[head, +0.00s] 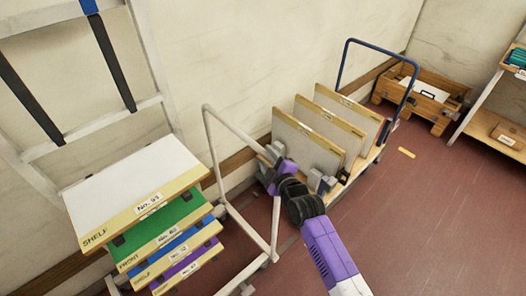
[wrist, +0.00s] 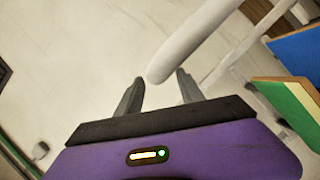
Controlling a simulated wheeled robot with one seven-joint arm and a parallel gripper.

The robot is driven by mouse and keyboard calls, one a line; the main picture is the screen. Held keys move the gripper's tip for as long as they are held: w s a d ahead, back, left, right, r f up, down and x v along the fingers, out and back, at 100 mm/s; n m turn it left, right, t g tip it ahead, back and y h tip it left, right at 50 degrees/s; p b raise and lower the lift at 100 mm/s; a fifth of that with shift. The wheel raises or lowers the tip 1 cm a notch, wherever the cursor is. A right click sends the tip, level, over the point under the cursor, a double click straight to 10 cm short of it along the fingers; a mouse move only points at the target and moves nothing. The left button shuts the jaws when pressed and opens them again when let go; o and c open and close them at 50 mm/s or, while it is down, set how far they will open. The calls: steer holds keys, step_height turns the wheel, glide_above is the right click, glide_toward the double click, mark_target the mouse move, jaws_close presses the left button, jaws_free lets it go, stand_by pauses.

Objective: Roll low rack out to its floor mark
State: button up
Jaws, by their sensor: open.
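A low rack with a white tube frame (head: 243,229) stands at the left in the head view. It bears stacked boards in white, green, blue and purple with numbered labels. My gripper (head: 268,157) is at the upper corner of its white handle. In the wrist view the fingers (wrist: 158,88) are open, with the white tube (wrist: 190,42) reaching between or just beyond their tips. I cannot tell whether they touch it. A short yellow floor mark (head: 406,152) lies on the red floor at the right.
A cart with a blue handle (head: 346,62) holds upright panels (head: 307,143) along the wall behind my gripper. A wooden crate (head: 440,122) and a shelf unit (head: 484,98) stand at the far right. The red floor (head: 440,220) at lower right is clear.

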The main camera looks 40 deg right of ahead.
mark_target(263, 153)
steer(key=shift+x, duration=1.9)
jaws_close()
